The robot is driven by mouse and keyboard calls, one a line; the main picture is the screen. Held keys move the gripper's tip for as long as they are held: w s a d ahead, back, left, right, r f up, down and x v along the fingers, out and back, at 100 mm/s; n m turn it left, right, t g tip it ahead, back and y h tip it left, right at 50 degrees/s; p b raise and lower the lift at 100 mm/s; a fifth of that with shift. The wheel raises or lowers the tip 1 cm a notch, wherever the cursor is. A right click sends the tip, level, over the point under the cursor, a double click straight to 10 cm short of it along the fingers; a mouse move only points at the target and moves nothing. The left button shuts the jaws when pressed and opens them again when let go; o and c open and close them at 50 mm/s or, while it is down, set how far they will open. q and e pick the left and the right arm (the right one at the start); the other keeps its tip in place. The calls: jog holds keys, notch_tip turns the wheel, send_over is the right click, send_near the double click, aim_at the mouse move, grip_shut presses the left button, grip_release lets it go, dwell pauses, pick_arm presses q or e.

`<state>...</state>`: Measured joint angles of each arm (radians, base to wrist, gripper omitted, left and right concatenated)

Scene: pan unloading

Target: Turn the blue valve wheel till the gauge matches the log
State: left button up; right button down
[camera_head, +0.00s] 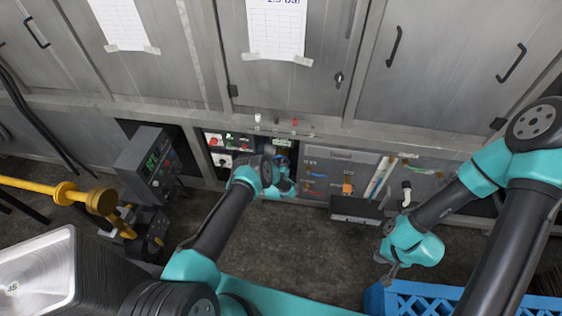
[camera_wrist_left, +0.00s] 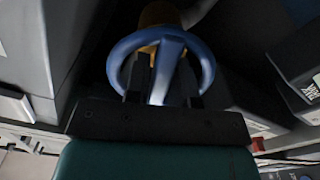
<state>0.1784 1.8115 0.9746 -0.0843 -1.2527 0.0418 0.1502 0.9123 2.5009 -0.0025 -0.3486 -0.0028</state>
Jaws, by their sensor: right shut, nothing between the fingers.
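The blue valve wheel (camera_wrist_left: 118,62) fills the middle of the left wrist view, with a yellow-orange part behind it. In the head view a bit of its blue rim (camera_head: 281,161) shows at the low panel, beyond my left gripper (camera_head: 285,176). My left gripper's dark fingers (camera_wrist_left: 163,82) stand apart on either side of a wheel spoke; whether they press on it is unclear. No gauge reading is legible.
A dark control box with a green display (camera_head: 152,163) and a yellow pipe (camera_head: 45,187) stand at left. A grey panel with an orange part (camera_head: 347,188) is right of the wheel. A blue crate (camera_head: 415,300) sits at bottom right. Bare floor (camera_head: 300,235) lies between my arms.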

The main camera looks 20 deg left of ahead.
pick_arm(q)
jog(key=o, duration=0.3)
jog(key=s, duration=0.5)
jog(key=s+d, duration=0.1)
jog(key=s, duration=0.5)
jog(key=s+d, duration=0.1)
jog(key=s, duration=0.5)
jog(key=shift+s, duration=0.2)
jog(key=shift+a, duration=0.1)
jog(key=s+r+m+g+h, duration=0.1)
jog(key=s+r+g+h, duration=0.1)
jog(key=s+r+g, duration=0.3)
jog(key=s+r+m+g+h, duration=0.1)
jog(key=s+r+g, duration=0.5)
jog(key=s, duration=0.6)
jog(key=s+a+r+m+g+h, duration=0.1)
jog(key=s+r+g+h, duration=0.1)
jog(key=s+r+g, duration=0.4)
jog(key=shift+s+r+m+h, duration=0.3)
jog(key=shift+s+r, duration=1.2)
jog(key=shift+s, duration=0.2)
